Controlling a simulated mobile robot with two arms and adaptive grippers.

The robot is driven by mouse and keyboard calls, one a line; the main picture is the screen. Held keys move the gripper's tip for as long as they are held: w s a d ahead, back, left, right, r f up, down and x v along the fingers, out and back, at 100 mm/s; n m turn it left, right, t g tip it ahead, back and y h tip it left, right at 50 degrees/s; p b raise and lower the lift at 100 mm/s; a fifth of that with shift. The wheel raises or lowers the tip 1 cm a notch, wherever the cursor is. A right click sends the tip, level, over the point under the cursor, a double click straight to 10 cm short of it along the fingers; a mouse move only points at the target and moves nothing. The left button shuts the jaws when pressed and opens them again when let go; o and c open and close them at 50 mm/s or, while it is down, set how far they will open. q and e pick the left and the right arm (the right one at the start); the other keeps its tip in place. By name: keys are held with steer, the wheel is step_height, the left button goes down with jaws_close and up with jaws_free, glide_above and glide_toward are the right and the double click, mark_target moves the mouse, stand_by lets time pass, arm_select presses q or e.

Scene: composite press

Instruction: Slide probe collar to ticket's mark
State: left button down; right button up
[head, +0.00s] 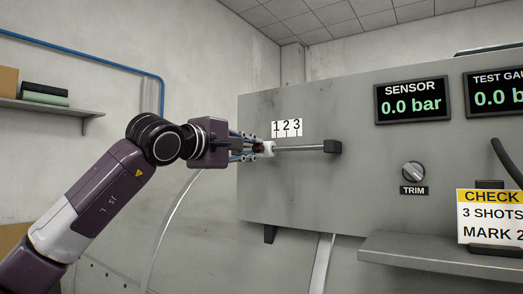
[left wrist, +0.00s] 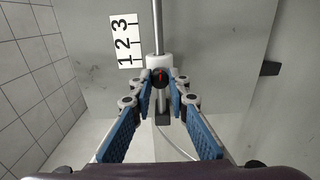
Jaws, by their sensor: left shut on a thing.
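The white probe collar (head: 268,148) sits around a thin metal rod (head: 305,148) on the grey panel. It also shows in the left wrist view (left wrist: 159,60), with a dark round knob (left wrist: 159,78) bearing a red line in front of it. My left gripper (head: 258,149) is shut on the collar assembly, its blue-padded fingertips on both sides of the knob. The white 1-2-3 scale (head: 287,128) is beside the rod; the collar lies near its 1 end. The ticket (head: 488,216) reads CHECK, 3 SHOTS, MARK 2, and is cut off at the right. My right gripper is out of view.
A dark block (head: 332,147) holds the rod's right end. The sensor display (head: 411,100) and the test gauge (head: 497,92) read 0.0 bar. A TRIM knob (head: 413,171) is lower right. A grey ledge (head: 440,260) juts out below the panel.

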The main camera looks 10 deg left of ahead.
arm_select(q)
steer(key=shift+s+d+b, duration=0.25)
steer(key=shift+d+b, duration=0.05)
steer(key=shift+d, duration=0.45)
steer(key=shift+s+d+b, duration=0.25)
steer(key=shift+d, duration=0.5)
steer(key=shift+f, duration=0.1)
steer(key=c, duration=1.8)
jaws_free()
steer(key=shift+a, duration=0.1)
steer(key=shift+o, duration=0.2)
steer(key=shift+s, duration=0.15)
steer(key=shift+b+v, duration=1.25)
steer(key=shift+v, duration=1.15)
